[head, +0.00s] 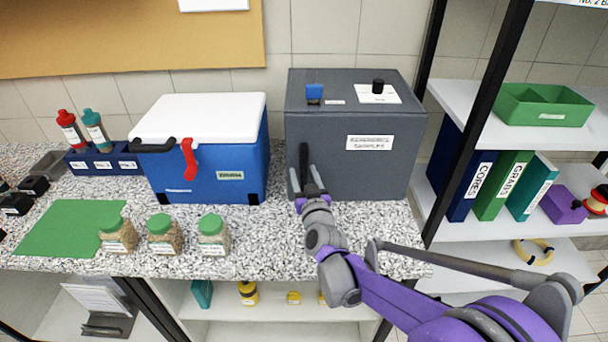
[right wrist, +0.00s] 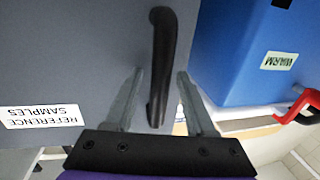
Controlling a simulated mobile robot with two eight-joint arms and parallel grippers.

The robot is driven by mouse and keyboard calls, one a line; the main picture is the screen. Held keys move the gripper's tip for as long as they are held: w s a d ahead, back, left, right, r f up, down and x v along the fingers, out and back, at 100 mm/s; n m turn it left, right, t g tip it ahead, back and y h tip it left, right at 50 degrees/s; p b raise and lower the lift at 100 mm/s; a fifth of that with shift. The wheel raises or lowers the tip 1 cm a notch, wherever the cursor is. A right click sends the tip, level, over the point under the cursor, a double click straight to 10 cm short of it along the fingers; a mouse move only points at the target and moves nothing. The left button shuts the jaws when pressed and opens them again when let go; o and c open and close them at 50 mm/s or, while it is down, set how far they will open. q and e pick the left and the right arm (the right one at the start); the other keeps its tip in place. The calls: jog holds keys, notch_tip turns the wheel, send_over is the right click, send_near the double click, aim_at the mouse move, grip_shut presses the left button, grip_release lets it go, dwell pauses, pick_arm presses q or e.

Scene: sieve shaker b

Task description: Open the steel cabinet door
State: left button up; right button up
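The steel cabinet (head: 350,150) is a dark grey box on the speckled counter, with a white label reading "REFERENCE SAMPLES" on its front door. The door looks shut. Its black vertical handle (head: 304,166) is near the door's left edge; it also shows in the right wrist view (right wrist: 161,60). My right gripper (head: 306,182) is open in front of the handle. In the right wrist view the handle's lower end lies between the two fingers (right wrist: 155,100), with gaps on both sides. Whether the fingertips reach past the handle is hard to tell. My left gripper is not in view.
A blue cooler (head: 212,150) with a white lid and red latch stands just left of the cabinet. Several green-lidded jars (head: 213,234) stand along the counter front. A black-framed shelf (head: 468,150) with binders stands close on the right. Counter in front of the cabinet is mostly clear.

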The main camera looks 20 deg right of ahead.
grip_shut()
dwell(1.2)
